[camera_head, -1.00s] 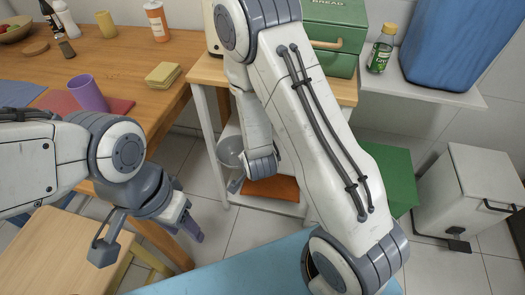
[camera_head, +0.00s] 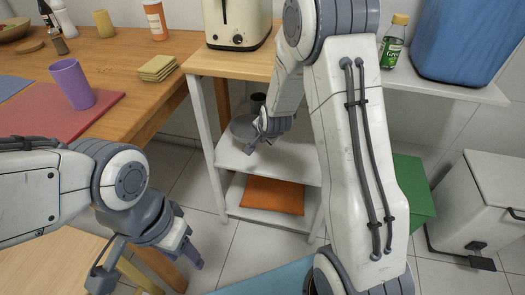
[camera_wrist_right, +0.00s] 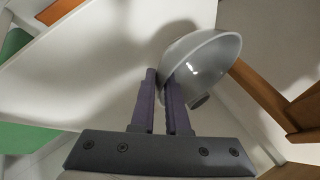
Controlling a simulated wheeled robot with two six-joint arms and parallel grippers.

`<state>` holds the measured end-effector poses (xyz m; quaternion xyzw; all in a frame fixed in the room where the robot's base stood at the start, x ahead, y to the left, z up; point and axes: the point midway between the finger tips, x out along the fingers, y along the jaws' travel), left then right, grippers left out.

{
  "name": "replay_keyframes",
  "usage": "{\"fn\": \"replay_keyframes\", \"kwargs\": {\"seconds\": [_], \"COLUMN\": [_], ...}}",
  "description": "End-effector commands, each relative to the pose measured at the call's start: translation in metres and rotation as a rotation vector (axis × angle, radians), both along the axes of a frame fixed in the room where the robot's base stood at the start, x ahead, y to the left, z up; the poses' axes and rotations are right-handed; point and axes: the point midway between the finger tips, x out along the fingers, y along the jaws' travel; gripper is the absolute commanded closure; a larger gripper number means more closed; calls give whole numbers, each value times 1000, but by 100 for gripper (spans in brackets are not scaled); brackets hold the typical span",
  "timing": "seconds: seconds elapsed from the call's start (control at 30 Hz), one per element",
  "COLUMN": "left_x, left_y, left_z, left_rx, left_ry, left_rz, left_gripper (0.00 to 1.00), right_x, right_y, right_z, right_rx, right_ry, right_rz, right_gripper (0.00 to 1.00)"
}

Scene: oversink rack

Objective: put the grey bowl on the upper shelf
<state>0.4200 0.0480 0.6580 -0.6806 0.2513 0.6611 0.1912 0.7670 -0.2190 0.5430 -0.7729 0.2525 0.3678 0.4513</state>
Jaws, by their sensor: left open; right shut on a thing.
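The grey bowl (camera_head: 243,127) is at the rack's upper shelf (camera_head: 285,166), a white board under the wooden top. My right gripper (camera_head: 262,130) is shut on the bowl's wall. In the right wrist view, the bowl (camera_wrist_right: 208,62) hangs to the right of the fingertips (camera_wrist_right: 165,78), with its shadow on the white board. Whether its base touches the shelf I cannot tell. My left gripper (camera_head: 190,250) is open and empty, low beside the wooden table.
An orange cloth (camera_head: 272,195) lies on the lower shelf. A toaster (camera_head: 238,22) stands on the rack's top. A white post (camera_head: 206,135) bounds the left side. The shelf's front right is clear.

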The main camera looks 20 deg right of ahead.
Motion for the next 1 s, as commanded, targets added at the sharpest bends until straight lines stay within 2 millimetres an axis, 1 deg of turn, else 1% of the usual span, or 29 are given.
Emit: {"fn": "replay_keyframes", "kwargs": {"seconds": [0.17, 0.27, 0.4, 0.43, 0.5, 0.7, 0.83, 0.9, 0.93, 1.0], "left_x": [0, 0, 0, 0, 0, 0, 0, 0, 0, 0], "left_y": [0, 0, 0, 0, 0, 0, 0, 0, 0, 0], "left_z": [-7, -15, -29, -32, -34, -31, -34, -33, -33, -33], "left_rx": [0, 0, 0, 0, 0, 0, 0, 0, 0, 0], "left_ry": [0, 0, 0, 0, 0, 0, 0, 0, 0, 0], "left_rz": [0, 0, 0, 0, 0, 0, 0, 0, 0, 0], "left_gripper": [50, 50, 50, 50, 50, 50, 50, 50, 50, 50], "right_x": [1, 1, 0, 2, 4, 4, 4, 4, 4, 4], "right_y": [0, 0, 0, -1, -2, -2, -2, -2, -2, -2], "right_z": [-12, -27, -53, -55, -56, -53, -57, -57, -56, -56], "right_rx": [0, 0, 1, 0, 0, 0, 0, 1, 1, 1], "right_ry": [-4, -3, -3, -6, -7, -7, -6, -5, -5, -5], "right_rz": [0, 0, 0, -1, -1, 0, -1, -1, -1, -1], "right_gripper": [100, 100, 100, 100, 100, 100, 100, 68, 57, 57]}}
